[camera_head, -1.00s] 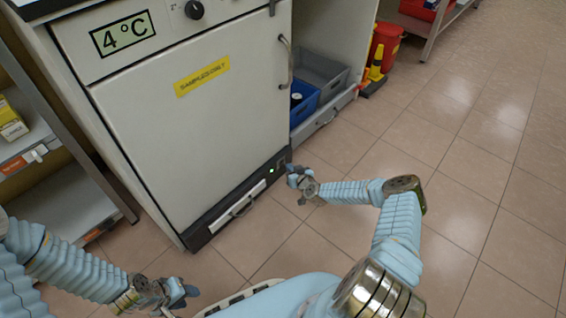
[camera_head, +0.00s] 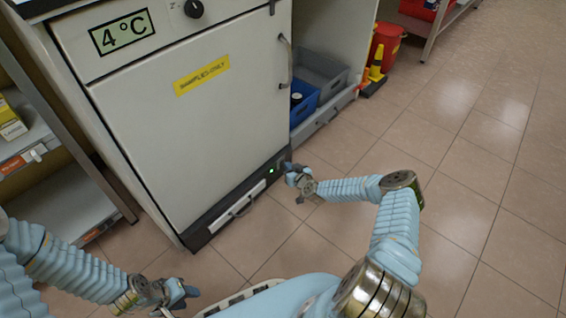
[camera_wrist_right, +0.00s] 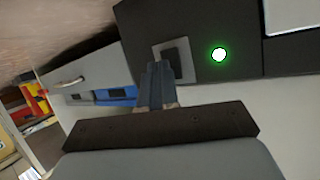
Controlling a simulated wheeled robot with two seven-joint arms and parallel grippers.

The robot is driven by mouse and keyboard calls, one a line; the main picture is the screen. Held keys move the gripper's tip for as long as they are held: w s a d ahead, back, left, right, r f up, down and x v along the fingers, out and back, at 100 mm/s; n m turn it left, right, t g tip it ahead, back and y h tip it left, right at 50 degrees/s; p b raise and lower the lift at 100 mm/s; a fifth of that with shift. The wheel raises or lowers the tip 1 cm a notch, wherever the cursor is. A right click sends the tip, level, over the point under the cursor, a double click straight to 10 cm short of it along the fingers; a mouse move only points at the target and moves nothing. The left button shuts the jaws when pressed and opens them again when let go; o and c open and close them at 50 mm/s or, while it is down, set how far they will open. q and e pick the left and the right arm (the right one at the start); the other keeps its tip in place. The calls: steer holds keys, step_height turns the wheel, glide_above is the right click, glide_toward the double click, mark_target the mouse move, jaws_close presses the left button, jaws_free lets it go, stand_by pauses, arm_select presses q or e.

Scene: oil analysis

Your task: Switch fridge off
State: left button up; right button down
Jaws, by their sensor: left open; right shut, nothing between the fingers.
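The fridge (camera_head: 195,130) is a white cabinet with a 4°C display and a yellow "SAMPLES ONLY" label; its door is shut. A green light (camera_head: 271,170) glows on the dark strip along its base, and also shows lit in the right wrist view (camera_wrist_right: 219,55). Beside the light is a dark rocker switch (camera_wrist_right: 174,57) in a grey plate. My right gripper (camera_head: 289,170) is shut and empty, its fingertips (camera_wrist_right: 156,68) at the lower left edge of the switch plate; I cannot tell if they touch. My left gripper (camera_head: 188,290) is open and empty, low over the floor.
Blue (camera_head: 304,102) and grey (camera_head: 320,74) bins stand in the open bay right of the fridge. A shelf rack (camera_head: 75,205) stands at left. The floor (camera_head: 460,150) at right is clear.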

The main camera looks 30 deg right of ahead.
steer(key=shift+w+a, duration=0.1)
steer(key=shift+w, duration=0.15)
steer(key=shift+s, duration=0.1)
stand_by(0.5)
steer(key=shift+s+d, duration=0.25)
steer(key=shift+s, duration=0.35)
steer(key=s, duration=0.1)
steer(key=s+d, duration=0.1)
steer(key=s, duration=0.1)
steer(key=s+d, duration=0.1)
steer(key=shift+s+f, duration=0.25)
steer(key=shift+f, duration=0.1)
